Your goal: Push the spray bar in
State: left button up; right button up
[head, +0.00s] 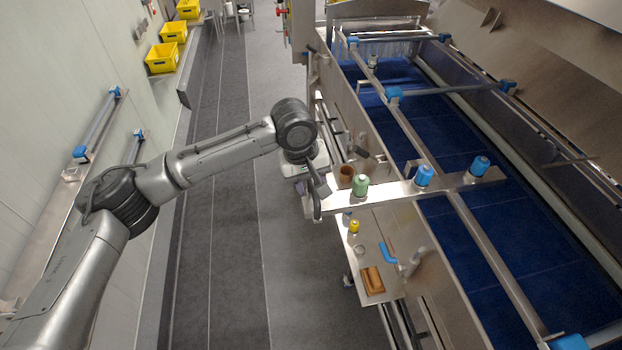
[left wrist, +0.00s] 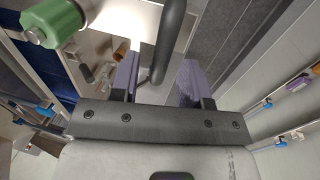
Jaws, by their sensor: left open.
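The spray bar (head: 400,192) is a flat steel bar lying across the conveyor's near side wall. It carries a green cap (head: 360,186) and two blue caps, and its outer end sticks out to the left of the wall. A dark grey handle (head: 315,203) stands at that outer end. My left gripper (head: 312,174) is at the handle, with its fingers mostly hidden in the head view. In the left wrist view the fingers (left wrist: 158,85) are open, with the dark handle (left wrist: 170,42) showing between them. I cannot tell whether they touch it. My right gripper is not in view.
The blue conveyor belt (head: 465,226) runs under steel rails with blue joints. A small side shelf (head: 360,255) holds a yellow-capped item, a blue-handled valve and a brown block (head: 372,280). Yellow bins (head: 162,57) stand at the left wall. The grey floor aisle is clear.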

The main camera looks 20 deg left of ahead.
pick_arm(q)
jog(key=shift+c, duration=0.3)
grip_shut()
dwell(0.3)
